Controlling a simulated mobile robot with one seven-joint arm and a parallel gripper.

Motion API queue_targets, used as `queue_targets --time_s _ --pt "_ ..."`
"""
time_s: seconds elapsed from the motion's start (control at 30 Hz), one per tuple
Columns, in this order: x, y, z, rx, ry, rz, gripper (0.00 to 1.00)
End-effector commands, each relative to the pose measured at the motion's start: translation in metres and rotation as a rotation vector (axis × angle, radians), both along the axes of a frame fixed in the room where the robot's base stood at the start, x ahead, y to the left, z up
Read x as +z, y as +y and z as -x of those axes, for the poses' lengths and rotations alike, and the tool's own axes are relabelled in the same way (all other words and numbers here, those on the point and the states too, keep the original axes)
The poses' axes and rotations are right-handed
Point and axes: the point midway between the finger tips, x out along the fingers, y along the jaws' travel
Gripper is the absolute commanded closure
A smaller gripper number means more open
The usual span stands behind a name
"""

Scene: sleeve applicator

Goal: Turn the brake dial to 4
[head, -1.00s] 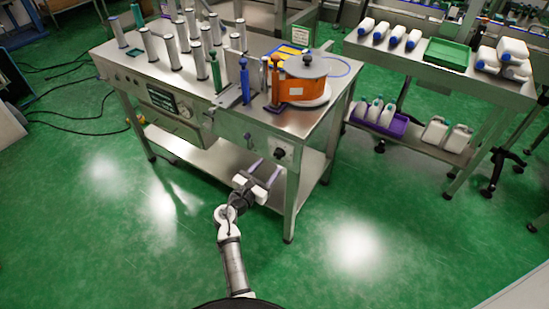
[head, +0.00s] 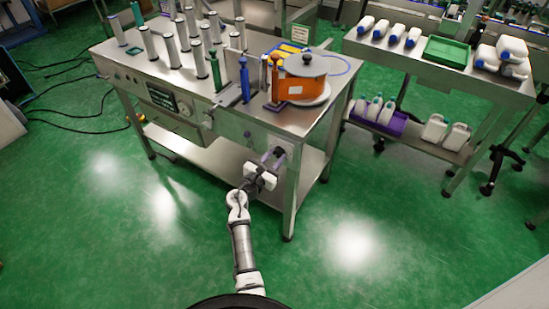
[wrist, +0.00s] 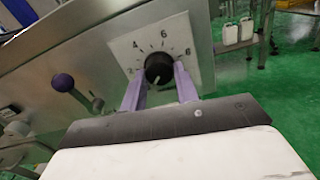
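The brake dial is a black round knob (wrist: 158,68) on a white square plate (wrist: 180,32) with printed numbers; 4, 6 and 8 are readable. A pale mark on the knob seems to face down, away from the 4 at upper left. My gripper (head: 272,155) is at the front panel of the steel table, largely covering the dial in the head view. In the wrist view its two purple fingers stand apart, with the knob between their tips. I cannot tell whether either finger touches it.
A purple-knobbed lever (wrist: 63,83) sticks out of the panel left of the dial. An orange-sided drum (head: 302,88) stands on the table (head: 200,76) above. A table leg (head: 291,205) is just right of the arm. The green floor in front is clear.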

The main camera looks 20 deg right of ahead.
Motion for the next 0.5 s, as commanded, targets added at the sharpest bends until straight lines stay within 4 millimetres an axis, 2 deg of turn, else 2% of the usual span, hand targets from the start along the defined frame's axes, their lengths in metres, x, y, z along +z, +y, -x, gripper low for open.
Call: queue_targets --time_s 0.27,0.5 --pt "-0.0008 0.0003 0.0001 0.0 -0.012 -0.009 0.93" --pt "-0.0027 0.0008 -0.0002 0.0 -0.09 -0.07 0.93"
